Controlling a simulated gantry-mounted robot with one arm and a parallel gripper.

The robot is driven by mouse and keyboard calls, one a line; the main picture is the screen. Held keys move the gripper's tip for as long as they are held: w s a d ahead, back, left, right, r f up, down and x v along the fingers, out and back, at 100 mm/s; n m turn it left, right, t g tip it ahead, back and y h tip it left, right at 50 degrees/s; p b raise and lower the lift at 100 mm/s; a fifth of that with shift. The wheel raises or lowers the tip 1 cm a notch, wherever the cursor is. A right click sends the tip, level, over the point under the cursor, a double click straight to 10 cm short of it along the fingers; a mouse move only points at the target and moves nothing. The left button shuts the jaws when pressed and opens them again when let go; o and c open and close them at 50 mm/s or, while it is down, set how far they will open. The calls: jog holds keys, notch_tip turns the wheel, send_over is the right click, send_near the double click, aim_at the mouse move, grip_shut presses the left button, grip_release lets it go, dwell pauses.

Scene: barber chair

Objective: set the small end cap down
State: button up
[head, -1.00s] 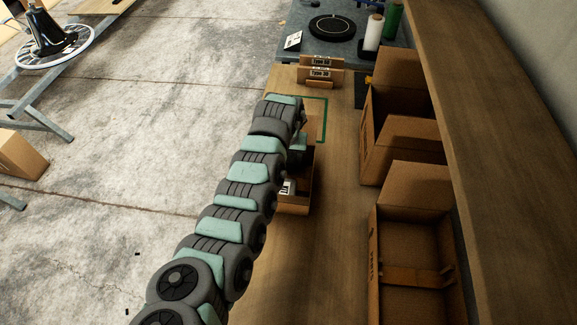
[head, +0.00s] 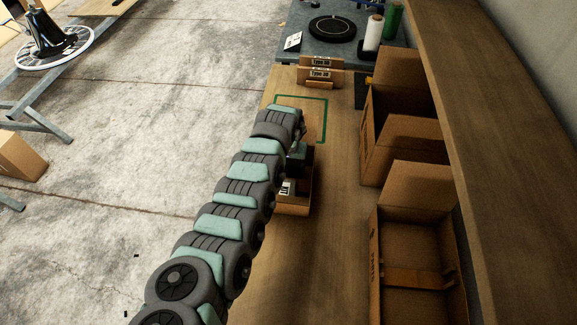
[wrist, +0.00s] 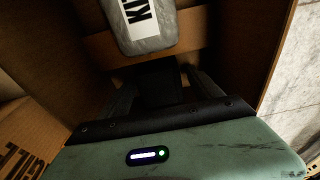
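My gripper (wrist: 160,92) points down into an open cardboard box (wrist: 255,50) in the wrist view. Its two dark fingers stand apart, one on each side of a dark, square-edged block (wrist: 161,88). It is too dark to tell whether this block is the small end cap or part of my gripper, or whether the fingers touch it. In the head view my gripper (head: 298,155) is over a small cardboard box (head: 294,209) on the wooden bench, and its fingertips are hidden. I cannot make out the end cap for certain in either view.
A grey package with a white label (wrist: 148,25) lies in the box ahead of my fingers. Open cardboard boxes (head: 400,150) (head: 412,260) stand along the bench's right side. A green outline (head: 326,118) marks bare bench beyond my gripper. Small card holders (head: 320,74) stand farther back.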

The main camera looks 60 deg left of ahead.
aim_at(287, 170)
jog(key=shift+r, duration=0.1)
notch_tip(287, 170, up, 12)
jog(key=s+d+p, duration=0.1)
jog(key=p, duration=0.1)
jog(key=shift+d, duration=0.25)
dwell(0.3)
jog(key=shift+s, duration=0.1)
